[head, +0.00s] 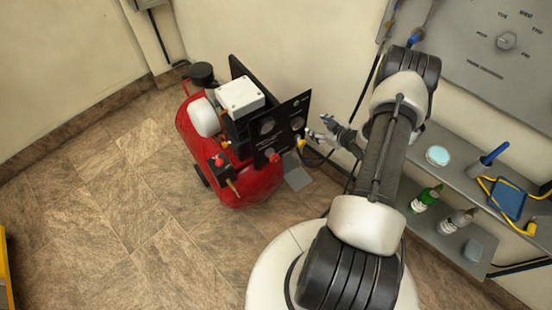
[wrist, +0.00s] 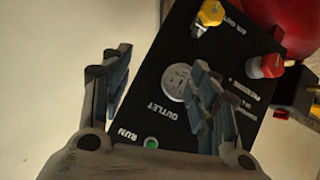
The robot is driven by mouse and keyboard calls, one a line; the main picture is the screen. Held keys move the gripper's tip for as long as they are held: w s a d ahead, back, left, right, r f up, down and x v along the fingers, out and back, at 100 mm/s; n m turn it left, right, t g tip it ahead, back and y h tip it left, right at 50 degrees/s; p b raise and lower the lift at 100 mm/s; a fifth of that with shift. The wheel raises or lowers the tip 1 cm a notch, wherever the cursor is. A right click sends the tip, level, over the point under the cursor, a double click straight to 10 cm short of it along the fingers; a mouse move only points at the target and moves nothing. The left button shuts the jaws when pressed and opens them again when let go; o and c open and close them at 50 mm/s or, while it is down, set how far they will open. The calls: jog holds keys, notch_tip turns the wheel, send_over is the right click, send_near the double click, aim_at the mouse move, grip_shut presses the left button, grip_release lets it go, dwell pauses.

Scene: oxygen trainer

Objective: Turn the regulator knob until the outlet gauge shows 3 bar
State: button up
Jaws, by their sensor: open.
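The black control panel (head: 284,116) stands on the front of a red compressor. In the wrist view the panel shows upside down, with a round outlet gauge (wrist: 176,84); its reading is too small to tell. A red knob (wrist: 266,66) sits at the panel's right side beside small lettering that is hard to read. A yellow fitting (wrist: 208,16) sits near the "AIR OUT" label. My gripper (wrist: 160,62) is open and empty, its fingers spread before the panel. The right finger hides part of the panel. In the head view my gripper (head: 322,128) is just right of the panel.
The red compressor (head: 247,190) stands on the tiled floor near the wall. A green button (wrist: 151,143) is by the "RUN" label. At the right, a grey shelf (head: 455,181) holds bottles and tools. The floor left of the compressor is clear.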

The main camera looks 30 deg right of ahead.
jog(key=s+a+f+m+t+y, duration=0.1)
jog(key=s+a+f+t+y, duration=0.15)
jog(key=s+a+f, duration=0.65)
jog(key=m+t, duration=0.3)
jog(key=t, duration=0.2)
send_near(276, 160)
jog(key=shift+g+h, duration=0.25)
jog(key=shift+h, duration=0.3)
jog(key=w, duration=0.3)
jog(key=w+a+b, duration=0.1)
jog(key=w, duration=0.2)
jog(key=w+r+b, duration=0.1)
jog(key=w, duration=0.2)
jog(key=shift+a, duration=0.15)
jog(key=c, duration=1.1)
